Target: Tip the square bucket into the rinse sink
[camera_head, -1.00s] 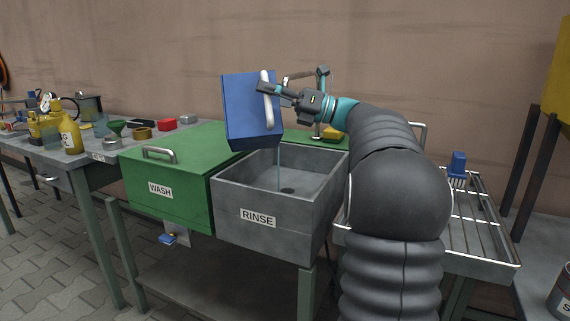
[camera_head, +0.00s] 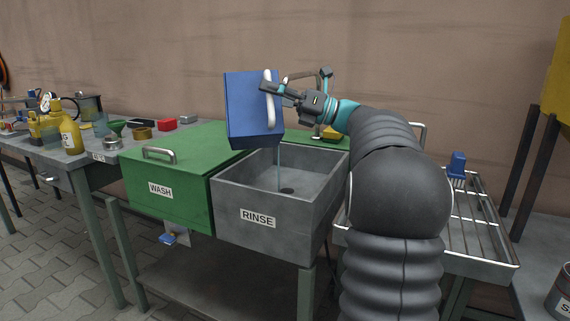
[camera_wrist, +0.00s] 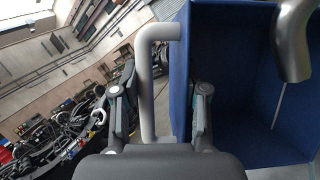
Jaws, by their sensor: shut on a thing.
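The blue square bucket (camera_head: 251,105) is held tilted above the left part of the open grey rinse sink (camera_head: 272,186). A thin stream of water falls into the sink near its drain. My gripper (camera_head: 276,90) is shut on the bucket's pale handle (camera_head: 270,97), at the bucket's right side. In the wrist view the handle (camera_wrist: 147,85) stands between my two fingers, and the bucket's blue inside (camera_wrist: 235,85) shows on the right. A metal spout (camera_wrist: 292,45) is at the upper right there, partly in front of the bucket's opening.
A green lid with a handle covers the wash sink (camera_head: 170,185) on the left. A faucet (camera_head: 322,90) stands behind the rinse sink. A blue brush (camera_head: 457,165) is on the rack at right. Bottles and small parts crowd the left bench (camera_head: 80,150).

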